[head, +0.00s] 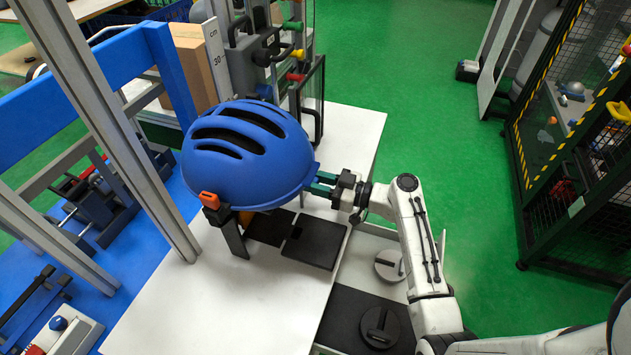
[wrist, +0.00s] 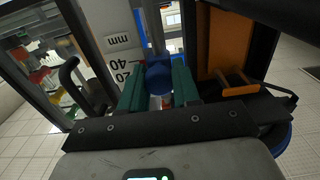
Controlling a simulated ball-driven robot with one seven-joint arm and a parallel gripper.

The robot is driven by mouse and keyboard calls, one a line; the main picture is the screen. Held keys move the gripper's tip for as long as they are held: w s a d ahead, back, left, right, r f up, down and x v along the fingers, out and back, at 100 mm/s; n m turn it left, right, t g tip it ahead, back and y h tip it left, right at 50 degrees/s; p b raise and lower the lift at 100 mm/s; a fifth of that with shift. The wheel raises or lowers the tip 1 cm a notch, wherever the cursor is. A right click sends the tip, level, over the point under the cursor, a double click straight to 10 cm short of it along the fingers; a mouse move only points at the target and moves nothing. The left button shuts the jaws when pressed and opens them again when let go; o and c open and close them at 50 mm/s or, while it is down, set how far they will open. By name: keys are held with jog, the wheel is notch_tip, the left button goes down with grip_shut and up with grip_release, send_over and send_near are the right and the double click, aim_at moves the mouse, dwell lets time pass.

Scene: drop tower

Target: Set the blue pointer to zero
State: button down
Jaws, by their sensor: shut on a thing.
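In the wrist view, the green fingers of my gripper (wrist: 159,88) are closed on both sides of a round blue part (wrist: 159,75), which looks like the blue pointer. A white scale plate (wrist: 121,62) marked "mm", 40 and 20 stands just left of and behind it. The pointer's exact reading is hidden by the fingers. In the head view, my gripper (head: 322,184) reaches in at the right edge of a large blue helmet (head: 262,182). The helmet hides the pointer and the scale plate there.
A tall ruler marked "cm" and 30 (head: 216,58) stands behind the helmet. An orange tab (head: 209,200) is at the helmet's front left. Dark plates (head: 313,245) lie on the white table (head: 200,310).

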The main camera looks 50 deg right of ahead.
jog(key=shift+r, duration=1.65)
jog(key=c, duration=0.9)
grip_release()
jog(key=shift+f, duration=0.1)
jog(key=s, duration=0.1)
jog(key=b, duration=0.2)
send_near(316, 179)
jog(key=shift+s+d+r, duration=0.1)
jog(key=shift+s+r, duration=0.1)
jog(key=shift+r, duration=0.3)
jog(key=shift+s+d+r, duration=0.1)
jog(key=shift+s+r, duration=0.1)
jog(key=shift+r, duration=0.35)
